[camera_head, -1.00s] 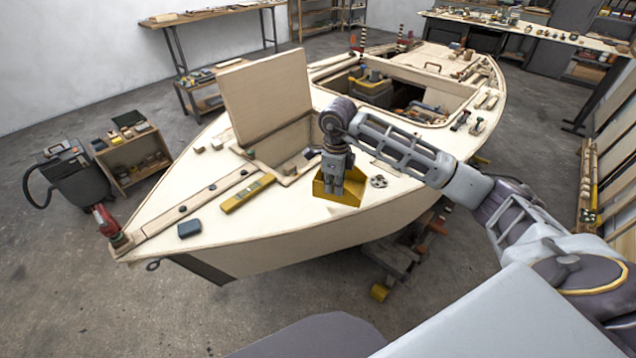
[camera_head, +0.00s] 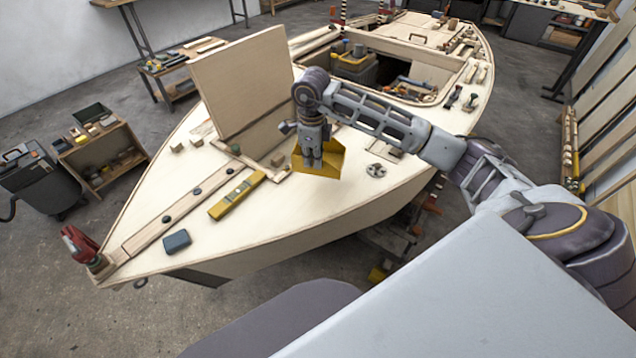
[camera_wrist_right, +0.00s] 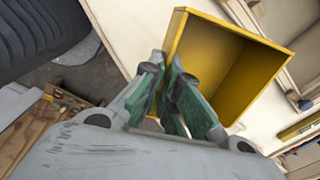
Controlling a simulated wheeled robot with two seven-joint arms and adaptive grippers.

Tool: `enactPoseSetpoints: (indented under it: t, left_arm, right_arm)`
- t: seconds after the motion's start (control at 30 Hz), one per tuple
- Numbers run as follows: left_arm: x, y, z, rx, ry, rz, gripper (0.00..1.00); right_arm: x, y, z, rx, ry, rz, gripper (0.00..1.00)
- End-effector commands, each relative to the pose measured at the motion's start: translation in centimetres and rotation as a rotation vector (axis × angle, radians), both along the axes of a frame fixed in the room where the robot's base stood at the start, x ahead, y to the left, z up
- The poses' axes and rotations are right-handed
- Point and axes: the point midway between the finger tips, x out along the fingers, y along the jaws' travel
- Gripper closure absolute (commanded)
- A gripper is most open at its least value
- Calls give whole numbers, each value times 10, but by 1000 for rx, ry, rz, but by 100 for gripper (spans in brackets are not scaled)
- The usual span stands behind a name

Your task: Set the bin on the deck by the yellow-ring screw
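The yellow bin (camera_head: 330,160) is at the near side of the boat's pale deck (camera_head: 300,213). My right gripper (camera_head: 312,160) points down at it and is closed on one wall of it. In the right wrist view the bin (camera_wrist_right: 235,62) is open and looks empty, and the green-padded fingers (camera_wrist_right: 168,85) pinch its near wall. I cannot tell whether the bin touches the deck. Several dark screws (camera_head: 196,191) sit along a plank on the foredeck. I cannot make out a yellow ring on any of them. My left gripper is not in view.
A yellow level (camera_head: 237,196) and a blue box (camera_head: 177,241) lie on the foredeck. A raised hatch panel (camera_head: 240,85) stands behind the bin. A round metal fitting (camera_head: 376,170) is right of it. Bare deck lies between the level and the near edge.

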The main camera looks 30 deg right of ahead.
Motion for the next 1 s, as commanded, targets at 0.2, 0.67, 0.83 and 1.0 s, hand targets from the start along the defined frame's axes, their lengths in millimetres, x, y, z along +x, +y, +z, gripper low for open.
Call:
enactPoseSetpoints:
  t: [0.2, 0.67, 0.83, 1.0]
  left_arm:
    - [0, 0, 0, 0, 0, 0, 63]
    - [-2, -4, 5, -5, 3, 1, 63]
    - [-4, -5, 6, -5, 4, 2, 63]
    - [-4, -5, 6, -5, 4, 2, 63]
  right_arm:
    - [0, 0, 0, 0, 0, 0, 100]
    - [-1, 0, -47, 0, 1, -1, 100]
    - [0, 0, -60, 0, 0, 0, 100]
    - [0, 0, -62, 0, -1, 0, 100]
